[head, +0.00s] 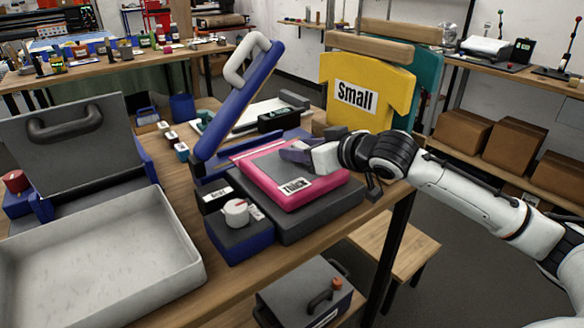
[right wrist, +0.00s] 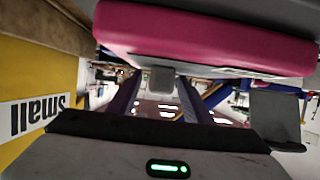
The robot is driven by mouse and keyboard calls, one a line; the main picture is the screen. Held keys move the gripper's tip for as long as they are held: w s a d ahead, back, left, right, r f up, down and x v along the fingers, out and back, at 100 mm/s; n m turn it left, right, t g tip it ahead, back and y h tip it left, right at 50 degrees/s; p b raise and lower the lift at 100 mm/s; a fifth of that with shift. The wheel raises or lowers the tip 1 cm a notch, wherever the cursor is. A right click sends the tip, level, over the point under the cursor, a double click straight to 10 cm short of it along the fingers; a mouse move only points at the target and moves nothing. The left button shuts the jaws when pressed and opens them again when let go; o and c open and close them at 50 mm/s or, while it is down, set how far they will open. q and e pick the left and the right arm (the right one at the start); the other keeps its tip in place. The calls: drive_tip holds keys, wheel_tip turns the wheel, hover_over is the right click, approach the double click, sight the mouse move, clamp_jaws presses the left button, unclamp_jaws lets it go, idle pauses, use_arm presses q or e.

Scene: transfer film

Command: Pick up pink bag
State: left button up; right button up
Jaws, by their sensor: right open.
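The pink bag (head: 268,178), a flat pink slab with a white label, lies on the dark lower plate (head: 308,212) of an opened press on the wooden table. My right gripper (head: 296,153) comes in from the right over the bag's far right part. In the right wrist view the bag's pink edge (right wrist: 205,42) fills the top, and my right gripper's two fingers (right wrist: 158,95) stand apart with nothing seen between them. I cannot tell whether the fingers touch the bag. My left gripper is not in view.
The press's blue raised arm (head: 238,98) stands left of the bag. A yellow shirt-shaped board (head: 365,92) marked "Small" stands behind. A large grey tray (head: 100,255) and a second press fill the left. Cardboard boxes (head: 508,142) sit on a right shelf.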

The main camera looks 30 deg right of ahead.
clamp_jaws()
drive_tip(key=shift+r, duration=0.1)
